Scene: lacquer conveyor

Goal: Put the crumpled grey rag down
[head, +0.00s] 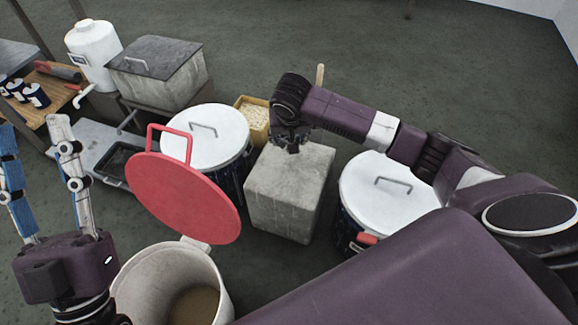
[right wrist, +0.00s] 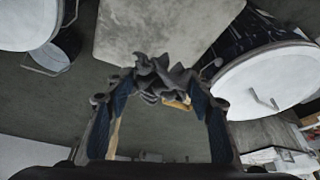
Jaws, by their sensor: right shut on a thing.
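The crumpled grey rag (right wrist: 158,72) shows in the right wrist view, bunched between the two fingertips of my right gripper (right wrist: 160,88). The gripper is shut on it. In the head view my right gripper (head: 291,143) points down over the far part of a grey concrete block (head: 285,195). The rag is mostly hidden there by the hand, and I cannot tell whether it touches the block. The block's pale top also shows in the right wrist view (right wrist: 165,25). My left gripper (head: 35,150) is at the left with its fingers apart and empty.
White-lidded drums stand left (head: 205,135) and right (head: 388,192) of the block. An open bucket (head: 140,285) with a raised red lid (head: 180,197) is nearer. A yellow box (head: 252,115) stands behind. The block's near top is bare.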

